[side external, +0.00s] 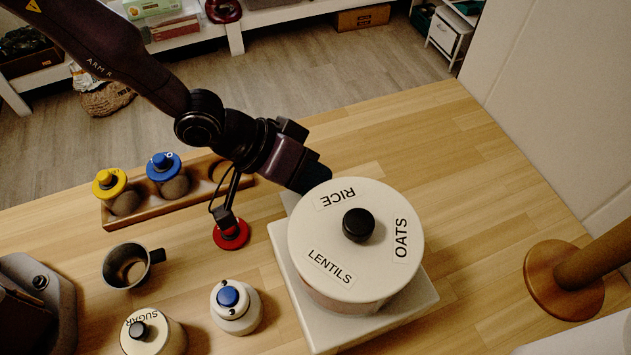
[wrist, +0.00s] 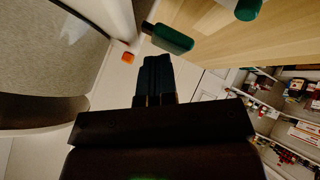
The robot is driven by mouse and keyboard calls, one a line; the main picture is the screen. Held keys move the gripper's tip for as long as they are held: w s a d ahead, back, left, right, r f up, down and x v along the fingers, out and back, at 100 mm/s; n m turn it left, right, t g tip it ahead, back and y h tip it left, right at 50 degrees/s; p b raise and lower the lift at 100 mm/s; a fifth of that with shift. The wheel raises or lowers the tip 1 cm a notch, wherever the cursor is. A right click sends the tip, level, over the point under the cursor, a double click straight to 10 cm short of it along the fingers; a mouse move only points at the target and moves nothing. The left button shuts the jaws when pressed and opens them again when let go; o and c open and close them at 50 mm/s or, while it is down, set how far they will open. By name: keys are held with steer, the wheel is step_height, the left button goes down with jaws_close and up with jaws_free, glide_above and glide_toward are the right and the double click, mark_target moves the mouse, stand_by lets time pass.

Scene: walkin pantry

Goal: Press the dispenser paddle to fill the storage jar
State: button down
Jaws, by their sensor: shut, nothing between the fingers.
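The dispenser is a round drum with a cream lid (side external: 385,200) labelled RICE, OATS and LENTILS, on a white square base (side external: 415,305). My gripper (side external: 318,180) is at the drum's far left edge, its tips partly hidden by the lid. In the wrist view my shut, empty fingers (wrist: 155,65) point at a green paddle-like piece (wrist: 172,38), very close to it; I cannot tell whether they touch. A second green piece (wrist: 248,9) is at the top edge. I cannot make out the storage jar under the dispenser.
A wooden rack (side external: 205,190) holds jars with yellow and blue tops. A red disc (side external: 231,235), a dark cup (side external: 122,268), a blue-topped jar (side external: 235,308) and a SUGAR jar (side external: 150,335) stand left of the dispenser. A wooden stand (side external: 565,280) is at right. The table behind is clear.

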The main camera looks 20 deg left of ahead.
steer(key=shift+r, duration=1.05)
step_height(320, 180, up, 5)
steer(key=shift+r, duration=0.1)
stand_by(1.4)
